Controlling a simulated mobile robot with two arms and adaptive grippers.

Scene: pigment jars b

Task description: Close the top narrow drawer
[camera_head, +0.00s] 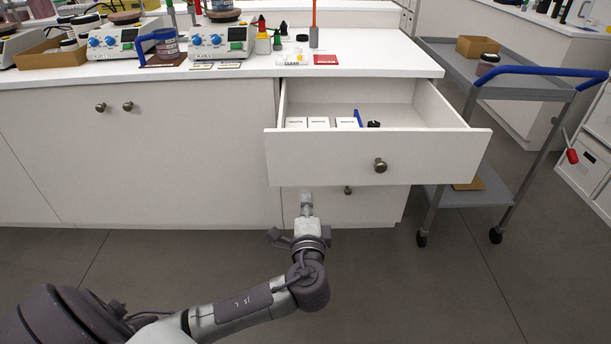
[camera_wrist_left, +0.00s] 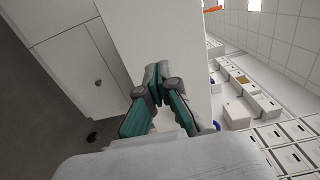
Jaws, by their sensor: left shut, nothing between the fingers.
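The top narrow drawer (camera_head: 330,160) is pulled far out of the white bench in the head view. Its front has a dark round knob (camera_head: 380,165), and small white boxes (camera_head: 320,122), a blue item and a dark item lie inside. My left gripper (camera_head: 306,196) is shut and empty, at the lower left of the drawer front. In the left wrist view its fingers (camera_wrist_left: 155,75) are together before a pale panel that seems to be the drawer front. I cannot tell whether they touch it. My right gripper is not in view.
A lower drawer with a knob (camera_head: 347,190) is below. A grey cart (camera_head: 480,85) with a blue handle stands right of the bench. Hotplates (camera_head: 222,40) and small bottles stand on the bench top (camera_head: 390,60). The floor in front is clear.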

